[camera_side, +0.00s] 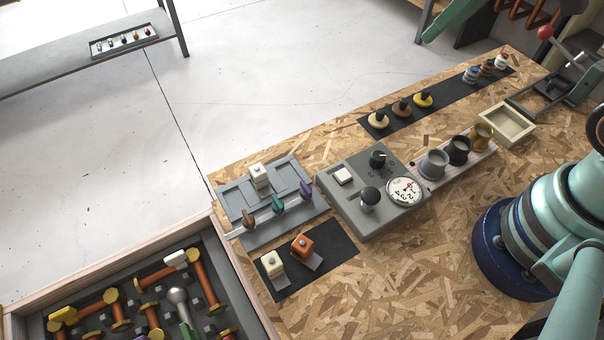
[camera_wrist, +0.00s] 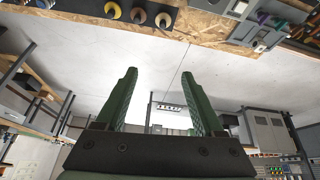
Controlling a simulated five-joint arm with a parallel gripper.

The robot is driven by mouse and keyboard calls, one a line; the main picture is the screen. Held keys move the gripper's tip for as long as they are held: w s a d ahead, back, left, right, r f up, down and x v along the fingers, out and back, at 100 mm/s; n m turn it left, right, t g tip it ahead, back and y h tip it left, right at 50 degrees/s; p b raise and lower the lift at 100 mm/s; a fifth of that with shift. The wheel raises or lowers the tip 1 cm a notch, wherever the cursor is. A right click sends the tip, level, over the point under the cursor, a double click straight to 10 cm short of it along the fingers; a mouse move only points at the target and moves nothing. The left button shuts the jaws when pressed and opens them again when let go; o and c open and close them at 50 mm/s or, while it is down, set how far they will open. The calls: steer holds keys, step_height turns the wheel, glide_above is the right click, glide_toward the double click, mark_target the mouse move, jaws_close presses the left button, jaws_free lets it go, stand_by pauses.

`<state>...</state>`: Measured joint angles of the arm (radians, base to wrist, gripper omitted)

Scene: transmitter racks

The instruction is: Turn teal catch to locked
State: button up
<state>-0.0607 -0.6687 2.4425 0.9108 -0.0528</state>
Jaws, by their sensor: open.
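The teal catch (camera_side: 278,205) is a small upright paddle-shaped handle in the side view. It is the middle one of a row on a grey rack panel (camera_side: 262,236), between a brown catch (camera_side: 249,217) and a purple catch (camera_side: 306,191). The lock markings are too small to read. My gripper (camera_wrist: 158,72) shows in the wrist view with its two green fingers apart and nothing between them. It points out over the floor, away from the catches. The side view does not clearly show its fingers.
A grey control box (camera_side: 336,199) with knobs and a dial stands right of the rack. A crate of parts (camera_side: 110,268) is at lower left. Bare board lies at lower middle.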

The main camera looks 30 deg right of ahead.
steer(key=w+a+n+g, duration=0.25)
steer(key=a+n, duration=0.25)
steer(key=a, duration=0.4)
steer(key=n+g, duration=0.3)
steer(key=n, duration=0.9)
glide_above(277, 201)
step_height(277, 201, down, 11)
step_height(277, 201, down, 11)
steer(key=shift+f, duration=0.1)
jaws_close()
